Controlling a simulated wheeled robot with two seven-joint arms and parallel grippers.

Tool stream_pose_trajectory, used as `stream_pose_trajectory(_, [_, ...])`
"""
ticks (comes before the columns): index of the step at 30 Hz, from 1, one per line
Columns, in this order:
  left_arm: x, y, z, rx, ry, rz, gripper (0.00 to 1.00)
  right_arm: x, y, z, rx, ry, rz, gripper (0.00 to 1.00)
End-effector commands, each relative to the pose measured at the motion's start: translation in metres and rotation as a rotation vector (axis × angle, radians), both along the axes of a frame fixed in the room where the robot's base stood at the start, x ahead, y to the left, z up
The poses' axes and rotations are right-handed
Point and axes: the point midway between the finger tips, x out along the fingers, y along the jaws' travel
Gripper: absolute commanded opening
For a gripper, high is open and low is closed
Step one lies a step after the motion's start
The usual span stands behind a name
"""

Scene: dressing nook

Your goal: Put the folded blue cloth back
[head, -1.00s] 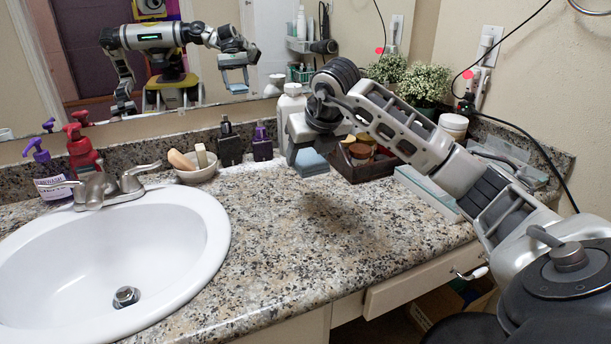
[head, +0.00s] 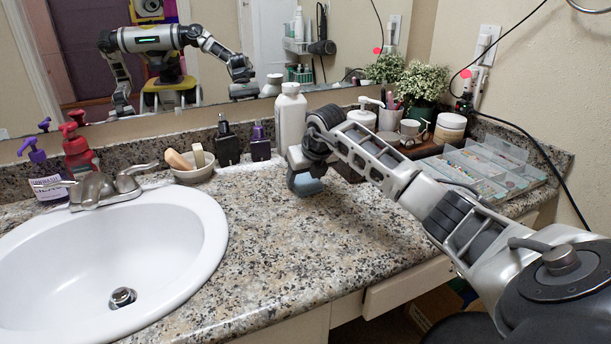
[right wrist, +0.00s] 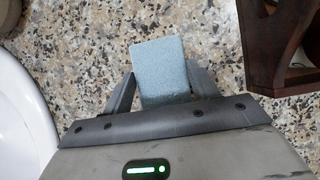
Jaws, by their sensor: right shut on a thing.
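The folded blue cloth (right wrist: 160,68) is a small light-blue block between the two fingers of my right gripper (right wrist: 160,92) in the right wrist view. In the head view my right gripper (head: 301,174) points down over the counter, in front of the white bottle, with the cloth (head: 309,187) at its tips. The gripper is shut on the cloth. I cannot tell whether the cloth touches the counter. My left gripper shows only as a small mirror reflection.
The granite counter (head: 290,245) is clear in front of the cloth. A white bottle (head: 291,115) stands behind. A dark wooden tray (right wrist: 265,50) is close on the right. A clear compartment box (head: 485,170) lies further right. The white sink (head: 110,255) is left.

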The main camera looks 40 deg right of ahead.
Motion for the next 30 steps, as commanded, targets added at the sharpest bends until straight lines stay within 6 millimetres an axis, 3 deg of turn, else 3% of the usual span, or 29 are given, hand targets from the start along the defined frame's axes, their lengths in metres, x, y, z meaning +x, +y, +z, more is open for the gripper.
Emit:
stream_pose_trajectory(3, [0.001,0.000,0.000,0.000,-0.004,0.000,0.00,0.000,0.000,-0.001,0.000,0.000,0.000,0.41])
stream_pose_trajectory(4, [0.002,0.000,0.000,0.000,-0.005,0.000,0.00,0.000,0.000,-0.001,0.000,0.001,0.000,0.62])
stream_pose_trajectory(6, [0.002,0.000,0.001,0.000,-0.007,0.000,0.00,0.000,0.000,-0.001,0.000,0.001,0.000,0.81])
stream_pose_trajectory(17, [0.003,0.000,0.006,0.000,-0.016,0.001,0.00,-0.002,0.000,0.004,-0.001,-0.001,0.000,0.81])
stream_pose_trajectory(30, [-0.001,0.005,0.020,0.005,-0.037,0.013,0.00,-0.041,0.012,0.077,-0.003,-0.002,0.000,0.81])
